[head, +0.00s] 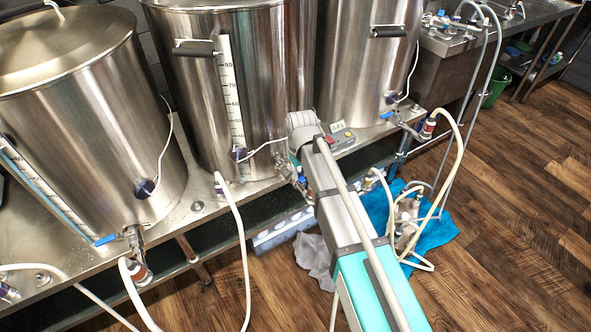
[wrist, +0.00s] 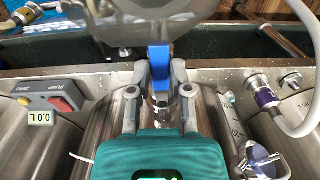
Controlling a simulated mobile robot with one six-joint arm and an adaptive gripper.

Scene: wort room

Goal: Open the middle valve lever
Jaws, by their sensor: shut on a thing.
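The middle valve's blue lever (wrist: 160,62) stands between the two grey fingers of my gripper (wrist: 160,72) in the wrist view. My gripper is shut on the lever, with a finger on each side. In the head view my arm covers most of the gripper. The steel middle valve (head: 289,171) shows there just left of my arm, at the front of the middle kettle (head: 265,80). How far the lever is turned I cannot tell.
The left valve (head: 135,240) and right valve (head: 405,125) sit on neighbouring kettles. A grey pump box (wrist: 52,96) with a red button is beside my gripper. White hoses (head: 236,235) hang in front of the steel bench. A blue cloth (head: 437,235) lies on the wooden floor.

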